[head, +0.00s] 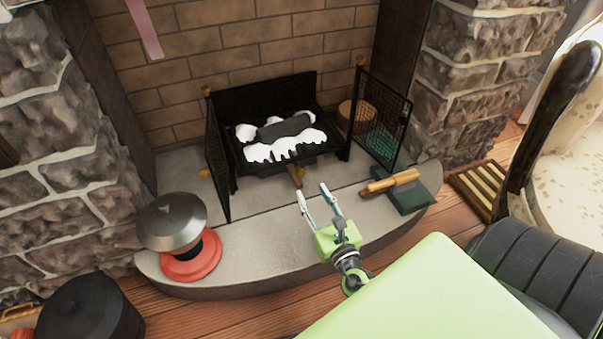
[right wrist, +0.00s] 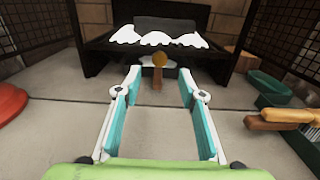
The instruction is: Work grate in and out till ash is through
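The black fireplace grate (head: 235,159) stands in the brick hearth, with its mesh doors open on both sides. White ash (head: 298,148) lies on it around a dark log (head: 283,128); ash also shows in the right wrist view (right wrist: 155,39). A brown wooden handle (head: 295,178) sticks out of the front below the ash. My left gripper is not in view.
A grey-domed object on a red base (head: 190,262) stands at the left of the stone hearth ledge. A green tray (head: 415,193) with wooden-handled tools (head: 392,182) lies at the right. Mesh doors (head: 382,118) flank the grate. The ledge directly before the handle is clear.

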